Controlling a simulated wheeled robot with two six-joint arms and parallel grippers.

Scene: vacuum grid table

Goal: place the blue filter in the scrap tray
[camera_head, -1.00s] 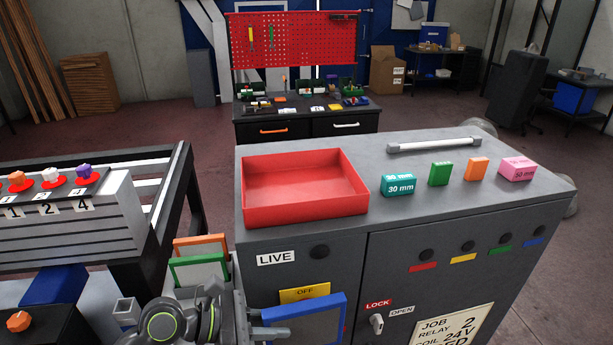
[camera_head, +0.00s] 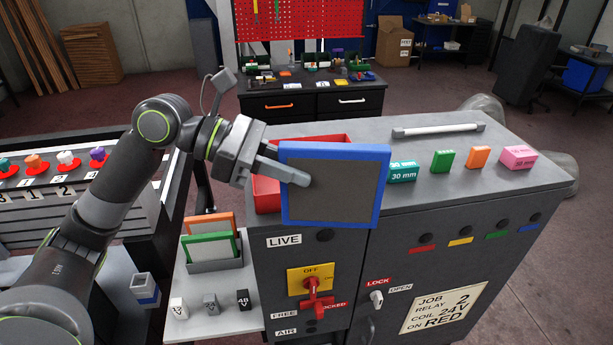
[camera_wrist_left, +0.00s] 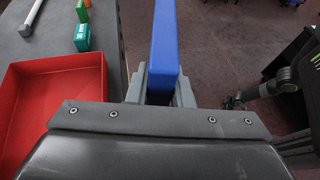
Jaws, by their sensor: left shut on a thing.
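The blue filter (camera_head: 335,190) is a square panel with a blue frame and a grey face. My left gripper (camera_head: 300,178) is shut on its left edge and holds it upright in front of the cabinet's front edge. The filter also shows edge-on between the fingers in the left wrist view (camera_wrist_left: 164,50). The red scrap tray (camera_head: 266,193) sits on the cabinet top behind the filter, which hides much of it in the head view. In the left wrist view the tray (camera_wrist_left: 50,66) lies to the left of the gripper, apart from the filter. My right gripper is not in view.
Teal, green, orange and pink blocks (camera_head: 442,160) stand on the cabinet top right of the tray, with a white-grey bar handle (camera_head: 438,130) behind. Orange- and green-framed filters (camera_head: 212,248) stand in a rack at the left. A red switch handle (camera_head: 318,305) juts from the cabinet front.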

